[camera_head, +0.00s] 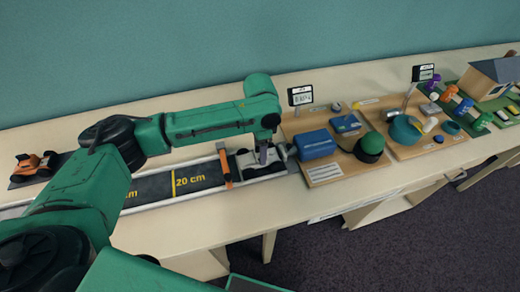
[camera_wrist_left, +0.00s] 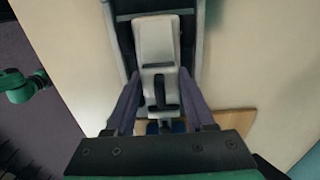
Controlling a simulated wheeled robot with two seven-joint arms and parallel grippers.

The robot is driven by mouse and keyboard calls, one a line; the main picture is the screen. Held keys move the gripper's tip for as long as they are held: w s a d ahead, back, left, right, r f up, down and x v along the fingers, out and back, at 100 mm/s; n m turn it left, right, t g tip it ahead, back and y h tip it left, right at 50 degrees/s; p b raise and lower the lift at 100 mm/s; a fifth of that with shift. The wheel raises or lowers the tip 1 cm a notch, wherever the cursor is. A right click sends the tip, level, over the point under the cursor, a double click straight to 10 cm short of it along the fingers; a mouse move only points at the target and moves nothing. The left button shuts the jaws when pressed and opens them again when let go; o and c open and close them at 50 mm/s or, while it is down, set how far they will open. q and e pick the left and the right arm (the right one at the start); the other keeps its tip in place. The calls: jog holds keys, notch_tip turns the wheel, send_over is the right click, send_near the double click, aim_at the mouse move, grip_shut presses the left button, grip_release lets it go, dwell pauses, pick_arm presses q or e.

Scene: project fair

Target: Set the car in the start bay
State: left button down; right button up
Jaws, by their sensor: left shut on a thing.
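A white car (camera_head: 246,160) is at the right end of the dark track (camera_head: 150,190), just right of an orange gate bar (camera_head: 224,166). The start bay is the dark track end (camera_head: 268,169) around the car. My left gripper (camera_head: 267,154) reaches down from above and is shut on the car's right part. In the left wrist view the white car (camera_wrist_left: 157,45) lies lengthwise between the fingers of my left gripper (camera_wrist_left: 160,98), within the dark bay with pale side rails. Whether its wheels touch the floor of the bay is hidden. My right gripper is not seen.
Further right are a second board, several colored cylinders and a model house (camera_head: 492,78).

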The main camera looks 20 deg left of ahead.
pick_arm(q)
jog(key=shift+s+f, duration=0.4)
jog(key=shift+f, duration=0.2)
jog(key=shift+c, duration=1.3)
grip_release()
jog(key=shift+f, duration=0.1)
jog(key=shift+r, duration=0.25)
jog(key=r, duration=0.4)
jog(key=r+b, duration=0.1)
jog(key=r, duration=0.3)
jog(key=r+b, duration=0.1)
jog(key=r, duration=0.3)
jog(key=shift+w+r, duration=0.1)
jog(key=shift+w, duration=0.15)
jog(key=shift+w+r, duration=0.1)
jog(key=shift+r, duration=0.4)
